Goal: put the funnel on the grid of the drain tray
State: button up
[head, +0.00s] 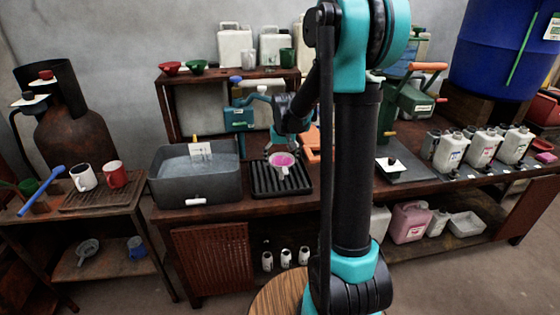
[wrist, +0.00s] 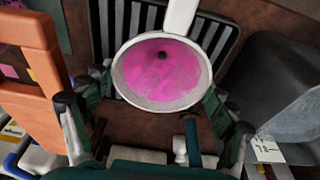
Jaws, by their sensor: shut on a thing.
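The funnel (head: 282,160) has a pale rim, a pink-stained inside and a white handle. It also fills the middle of the wrist view (wrist: 163,72), with its mouth facing the camera and a dark hole inside. My gripper (head: 281,150) is shut on it, with one finger at each side of the rim in the wrist view (wrist: 160,95). The black drain tray (head: 262,183) with its slatted grid lies on the bench under and around the funnel. Its slats show behind the funnel in the wrist view (wrist: 222,38). The funnel's lower end is hidden, so I cannot tell whether it touches the grid.
A grey water basin (head: 195,188) stands directly left of the drain tray. An orange object (head: 313,140) stands behind it to the right. A raised shelf (head: 180,88) with jugs and red and green funnels is at the back. My arm hides part of the bench.

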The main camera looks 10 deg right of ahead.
aim_at(280, 159)
jog(key=shift+w+f, duration=0.45)
jog(key=shift+w, duration=0.2)
jog(key=shift+w+f, duration=0.45)
jog(key=shift+w, duration=0.2)
jog(key=shift+w+f, duration=0.25)
jog(key=shift+f, duration=0.05)
jog(key=o, duration=0.9)
jog(key=shift+f, duration=0.1)
jog(key=v, duration=1.1)
jog(key=shift+t, duration=0.9)
jog(key=s+d+f, duration=0.1)
jog(key=s+f, duration=0.3)
jog(key=s, duration=0.5)
jog(key=s+d+f, duration=0.1)
jog(key=s+f, duration=0.3)
jog(key=s, duration=0.6)
jog(key=s+d+f, duration=0.1)
jog(key=s+f, duration=0.3)
jog(key=s, duration=0.5)
jog(key=shift+s+d, duration=0.2)
jog(key=shift+s, duration=0.05)
